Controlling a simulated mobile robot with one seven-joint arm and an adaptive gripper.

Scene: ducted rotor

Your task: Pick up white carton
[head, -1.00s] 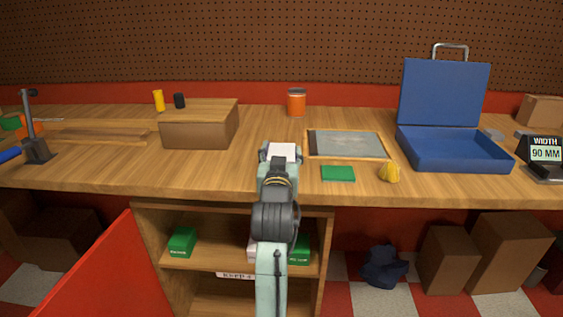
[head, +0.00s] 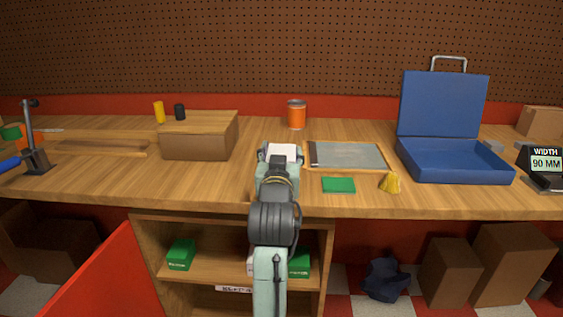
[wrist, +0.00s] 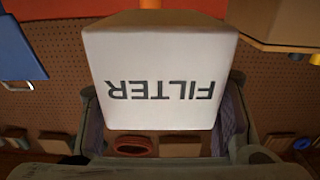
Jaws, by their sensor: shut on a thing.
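The white carton, a white box marked FILTER in the wrist view (wrist: 160,60), is between the two fingers of my gripper (wrist: 163,118). The lettering appears upside down there. In the head view only a small white face of the carton (head: 283,150) shows at the end of my gripper (head: 280,157), in front of the bench top. My gripper is shut on the carton. Much of the carton is hidden by my gripper in the head view, and I cannot tell its exact height over the bench.
On the bench (head: 90,185) are a cardboard box (head: 198,140), an orange can (head: 296,115), a framed grey panel (head: 347,155), a green block (head: 338,185), a yellow piece (head: 390,183) and an open blue case (head: 455,162). A shelf with green boxes (head: 181,254) lies below.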

